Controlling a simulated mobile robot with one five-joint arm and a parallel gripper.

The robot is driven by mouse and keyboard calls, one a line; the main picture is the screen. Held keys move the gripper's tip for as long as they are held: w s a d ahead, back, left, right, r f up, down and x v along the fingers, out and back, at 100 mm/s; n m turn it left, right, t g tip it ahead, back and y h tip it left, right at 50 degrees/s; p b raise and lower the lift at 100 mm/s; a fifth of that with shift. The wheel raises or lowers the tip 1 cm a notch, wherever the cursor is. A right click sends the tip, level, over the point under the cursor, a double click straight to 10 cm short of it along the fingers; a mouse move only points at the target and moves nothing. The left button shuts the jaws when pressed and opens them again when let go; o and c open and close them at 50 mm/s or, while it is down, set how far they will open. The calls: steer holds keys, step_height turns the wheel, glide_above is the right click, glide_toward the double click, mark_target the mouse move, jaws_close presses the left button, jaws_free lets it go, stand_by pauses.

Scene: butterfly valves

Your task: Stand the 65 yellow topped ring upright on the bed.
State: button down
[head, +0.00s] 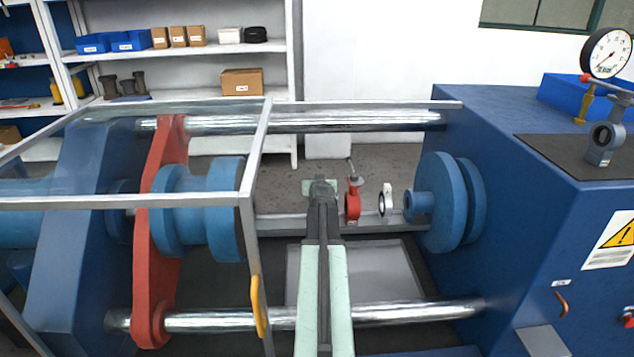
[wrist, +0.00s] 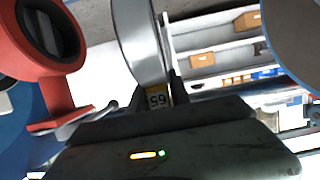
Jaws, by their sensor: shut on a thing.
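My gripper (wrist: 162,92) is shut on a silver ring with a yellow label reading 65 (wrist: 140,42). The label lies between the fingers in the wrist view, and the ring's top edge is cut off by the frame. In the head view my gripper (head: 321,188) is above the bed (head: 375,224), between the two blue flanges. The arm and gripper hide the held ring there, so I cannot tell whether it touches the bed.
A red valve (head: 353,206) with a lever stands just right of my gripper, also large in the wrist view (wrist: 28,68). A white ring (head: 386,203) stands beyond it, near the right blue flange (head: 440,203). Steel bars (head: 300,123) and a guard frame (head: 250,185) surround the space.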

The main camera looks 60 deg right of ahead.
steer(key=shift+f, duration=0.2)
stand_by(0.3)
steer(key=shift+f+b, duration=0.6)
steer(key=shift+b, duration=0.25)
steer(key=shift+a+f+b, duration=0.1)
steer(key=shift+f+b, duration=1.1)
steer(key=shift+b, duration=0.05)
stand_by(2.0)
steer(key=c, duration=1.7)
jaws_free()
steer(key=shift+o, duration=0.7)
steer(key=shift+s, duration=0.1)
steer(key=o, duration=0.5)
steer(key=shift+o, duration=0.2)
steer(key=shift+f, duration=0.1)
steer(key=p+v, duration=0.2)
steer(key=v, duration=0.6)
steer(key=shift+p, duration=0.3)
